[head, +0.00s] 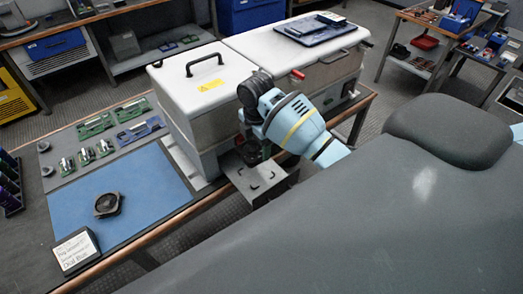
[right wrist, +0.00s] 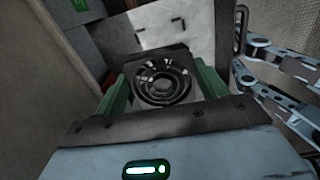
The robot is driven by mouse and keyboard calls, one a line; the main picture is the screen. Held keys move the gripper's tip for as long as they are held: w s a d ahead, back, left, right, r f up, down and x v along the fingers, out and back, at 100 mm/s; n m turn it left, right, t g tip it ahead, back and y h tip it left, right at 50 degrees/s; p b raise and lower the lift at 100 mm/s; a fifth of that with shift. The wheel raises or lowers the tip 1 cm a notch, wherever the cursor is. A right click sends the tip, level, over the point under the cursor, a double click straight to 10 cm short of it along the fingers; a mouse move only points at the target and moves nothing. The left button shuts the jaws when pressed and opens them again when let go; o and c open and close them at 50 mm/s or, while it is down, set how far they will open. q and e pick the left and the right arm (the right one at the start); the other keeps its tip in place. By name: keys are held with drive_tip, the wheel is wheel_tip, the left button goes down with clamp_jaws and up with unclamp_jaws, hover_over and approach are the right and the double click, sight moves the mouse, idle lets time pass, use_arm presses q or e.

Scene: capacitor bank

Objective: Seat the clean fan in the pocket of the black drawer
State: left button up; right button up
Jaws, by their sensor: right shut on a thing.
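The black drawer (head: 268,181) stands pulled out from the front of the white cabinet, and its bare plate shows in the right wrist view (right wrist: 183,28). My right gripper (right wrist: 162,88) is shut on a dark square fan (right wrist: 163,83), with a green finger on either side. In the head view this fan (head: 250,150) is a small dark shape over the drawer's inner end, partly hidden by my arm. I cannot tell whether it touches the pocket. Another fan (head: 107,204), dull brown, lies on the blue mat. Pale jointed parts (right wrist: 272,72), perhaps my left gripper, show at right in the wrist view.
The white cabinet (head: 205,90) rises behind the drawer. The blue mat (head: 150,180) has free room, with a sign (head: 76,250) at its front corner. Green circuit boards (head: 95,127) and small cylinders lie at the bench's left. Open floor lies in front of the drawer.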

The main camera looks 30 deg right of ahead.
drive_tip(key=shift+s+d+f+n, duration=0.1)
drive_tip(key=shift+s+f+n, duration=0.05)
drive_tip(key=shift+f, duration=0.5)
drive_tip(key=shift+s+d+f+n, duration=0.1)
drive_tip(key=shift+f+n, duration=0.05)
drive_tip(key=shift+f, duration=0.5)
drive_tip(key=shift+f, duration=2.65)
use_arm(q)
drive_tip(key=shift+s+f, duration=0.35)
drive_tip(key=shift+f, duration=0.05)
use_arm(e)
drive_tip(key=shift+f, duration=0.8)
drive_tip(key=o, duration=1.1)
drive_tip(key=shift+c, duration=0.2)
